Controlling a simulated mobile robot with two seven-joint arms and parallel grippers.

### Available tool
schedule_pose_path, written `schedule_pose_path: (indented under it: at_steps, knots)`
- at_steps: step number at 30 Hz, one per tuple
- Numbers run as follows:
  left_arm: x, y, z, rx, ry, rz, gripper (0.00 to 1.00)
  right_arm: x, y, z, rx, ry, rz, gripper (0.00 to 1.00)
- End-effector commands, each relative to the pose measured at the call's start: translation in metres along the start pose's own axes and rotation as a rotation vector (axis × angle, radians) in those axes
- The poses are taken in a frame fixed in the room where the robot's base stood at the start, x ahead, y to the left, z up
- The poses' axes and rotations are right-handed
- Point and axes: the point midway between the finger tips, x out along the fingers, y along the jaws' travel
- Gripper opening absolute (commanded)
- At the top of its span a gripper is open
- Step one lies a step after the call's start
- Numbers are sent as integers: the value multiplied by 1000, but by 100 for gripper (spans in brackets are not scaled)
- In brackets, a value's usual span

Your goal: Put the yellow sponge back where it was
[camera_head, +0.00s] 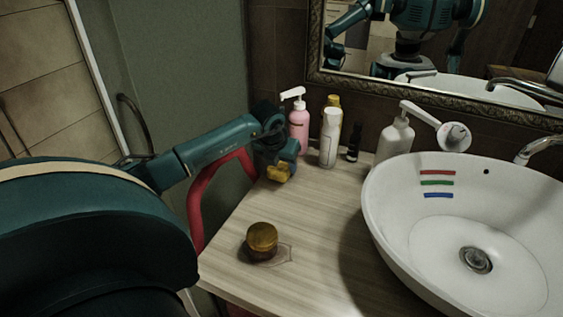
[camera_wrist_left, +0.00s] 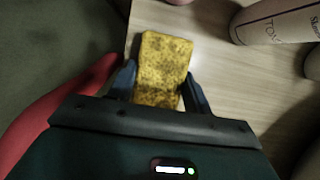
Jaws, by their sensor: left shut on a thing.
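The yellow sponge (camera_head: 279,174) is at the tip of my left gripper (camera_head: 283,166), low over the back left part of the wooden counter (camera_head: 325,235). In the left wrist view the sponge (camera_wrist_left: 165,60), yellow with dark speckles, sits between the two fingers of my left gripper (camera_wrist_left: 160,90), which is shut on it. I cannot tell whether the sponge touches the counter. My right gripper is not in view.
A pink pump bottle (camera_head: 299,128), a white bottle (camera_head: 330,140) and a small dark bottle (camera_head: 353,142) stand close right of the gripper. A round brown-yellow item (camera_head: 262,237) sits nearer the front. The white basin (camera_head: 400,225) fills the right.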

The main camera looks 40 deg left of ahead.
Motion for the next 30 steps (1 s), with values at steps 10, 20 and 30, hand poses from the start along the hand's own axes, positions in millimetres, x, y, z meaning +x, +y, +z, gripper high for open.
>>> schedule_pose_path:
  at_steps: [10, 20, 30]
  knots:
    - [2, 0, -1, 1, -1, -1, 55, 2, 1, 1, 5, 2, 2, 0]
    - [2, 0, -1, 1, -1, -1, 72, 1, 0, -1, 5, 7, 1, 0]
    - [-24, 0, 1, 4, -5, 1, 72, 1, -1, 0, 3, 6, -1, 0]
